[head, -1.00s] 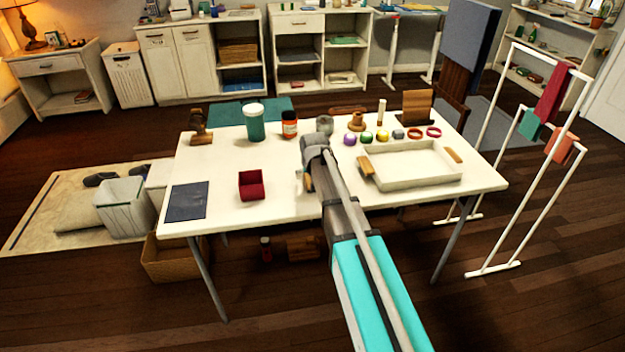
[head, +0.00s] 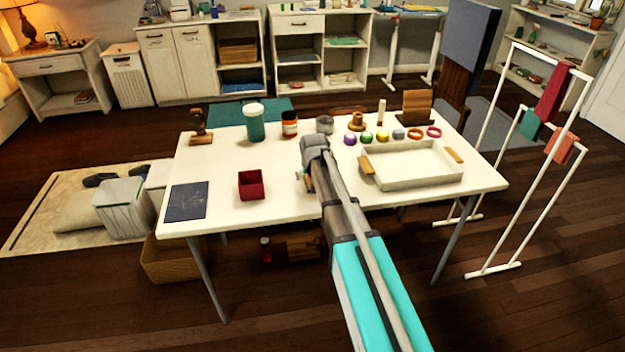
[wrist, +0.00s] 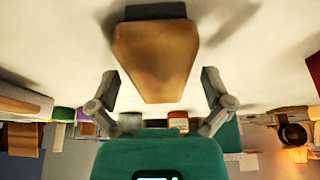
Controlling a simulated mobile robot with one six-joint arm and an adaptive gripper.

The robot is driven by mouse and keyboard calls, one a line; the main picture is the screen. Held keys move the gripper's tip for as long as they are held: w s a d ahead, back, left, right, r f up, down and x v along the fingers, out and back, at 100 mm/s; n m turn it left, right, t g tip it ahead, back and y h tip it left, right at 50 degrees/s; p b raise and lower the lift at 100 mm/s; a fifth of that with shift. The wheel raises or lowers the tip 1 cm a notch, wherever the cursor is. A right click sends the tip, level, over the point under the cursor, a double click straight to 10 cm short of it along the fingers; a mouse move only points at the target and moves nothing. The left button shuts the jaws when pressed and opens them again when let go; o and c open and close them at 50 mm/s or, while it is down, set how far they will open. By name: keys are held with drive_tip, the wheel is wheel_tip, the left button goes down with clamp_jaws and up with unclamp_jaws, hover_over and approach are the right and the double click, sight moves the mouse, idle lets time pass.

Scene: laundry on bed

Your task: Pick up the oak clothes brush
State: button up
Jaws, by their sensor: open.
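A tan wooden piece with a dark part at its far end, which looks like the oak clothes brush (wrist: 155,55), fills the upper middle of the wrist view, close to the camera. My gripper (wrist: 160,84) is open, with one finger on each side of the brush's near end. Gaps show between the fingers and the wood, so neither finger visibly touches it. In the head view my gripper (head: 307,172) is low over the white table, largely covered by my arm. I cannot make out the brush there; my arm appears to hide it.
The white table (head: 235,213) holds a red box (head: 252,185) and dark sheet (head: 186,201) at left. A tray (head: 415,183) stands close right of my arm. A teal jar (head: 254,122), an orange bottle (head: 290,124) and several small balls stand behind.

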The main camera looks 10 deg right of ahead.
drive_tip(key=c, duration=1.2)
drive_tip(key=shift+r, duration=0.1)
drive_tip(key=shift+c, duration=0.2)
wheel_tip(320, 180, up, 3)
drive_tip(key=p, duration=0.2)
drive_tip(key=shift+f+p, duration=0.2)
drive_tip(key=shift+p, duration=0.2)
drive_tip(key=s+d+r+p, duration=0.2)
drive_tip(key=s+r+p, duration=0.3)
drive_tip(key=s, duration=0.1)
drive_tip(key=s+d+r+p, duration=0.3)
drive_tip(key=s+r+p, duration=0.2)
drive_tip(key=s, duration=0.1)
drive_tip(key=shift+s+d+r+p, duration=0.35)
drive_tip(key=shift+s, duration=0.05)
drive_tip(key=o, duration=0.5)
drive_tip(key=c, duration=0.3)
